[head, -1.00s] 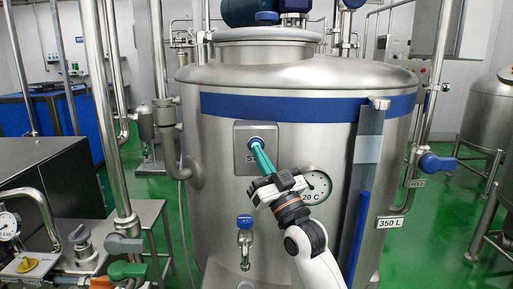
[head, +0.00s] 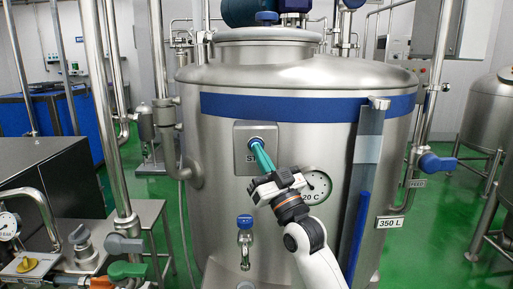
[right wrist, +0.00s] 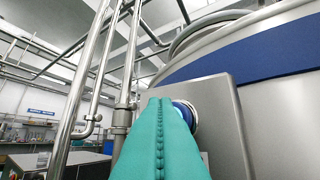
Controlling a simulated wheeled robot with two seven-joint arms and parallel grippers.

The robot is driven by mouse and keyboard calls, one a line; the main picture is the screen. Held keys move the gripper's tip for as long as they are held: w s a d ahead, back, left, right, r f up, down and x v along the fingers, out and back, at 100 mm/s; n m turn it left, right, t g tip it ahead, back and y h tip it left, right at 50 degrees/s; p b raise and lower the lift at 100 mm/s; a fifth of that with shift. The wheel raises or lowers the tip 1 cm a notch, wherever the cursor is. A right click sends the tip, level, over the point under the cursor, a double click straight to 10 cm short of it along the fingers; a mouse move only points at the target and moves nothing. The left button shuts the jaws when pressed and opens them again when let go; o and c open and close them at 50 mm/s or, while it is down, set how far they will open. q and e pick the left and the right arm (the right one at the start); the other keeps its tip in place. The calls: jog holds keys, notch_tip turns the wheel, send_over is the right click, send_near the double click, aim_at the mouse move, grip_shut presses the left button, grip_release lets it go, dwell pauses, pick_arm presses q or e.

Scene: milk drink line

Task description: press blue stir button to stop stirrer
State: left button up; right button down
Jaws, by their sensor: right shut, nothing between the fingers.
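The blue stir button (head: 255,142) sits on a square grey plate (head: 243,160) on the front of the steel tank (head: 225,210). My right gripper (head: 256,147) is shut and empty, its teal fingertips at the button in the head view. In the right wrist view the teal fingers (right wrist: 160,135) overlap the blue button (right wrist: 187,113), which shows partly behind their right side. I cannot tell whether the tips touch it or whether it is pushed in. The fingers and wrist hide part of the plate's lettering. My left gripper is not in view.
A round gauge (head: 317,187) is right of my right wrist. A blue-handled tap (head: 245,229) is below the plate. A clear vertical level strip (head: 364,165) runs down the tank's right side. A steel table with valves (head: 125,244) stands at left.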

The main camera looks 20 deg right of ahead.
jog(key=shift+w+d, duration=0.1)
jog(key=shift+w, duration=0.35)
dwell(0.7)
jog(key=shift+s+a+p, duration=0.25)
jog(key=shift+s+p, duration=0.1)
jog(key=shift+s, duration=0.55)
jog(key=s+a+p, duration=0.1)
jog(key=s+p, duration=0.1)
jog(key=s, duration=0.3)
jog(key=shift+s+a, duration=0.35)
jog(key=shift+s, duration=0.05)
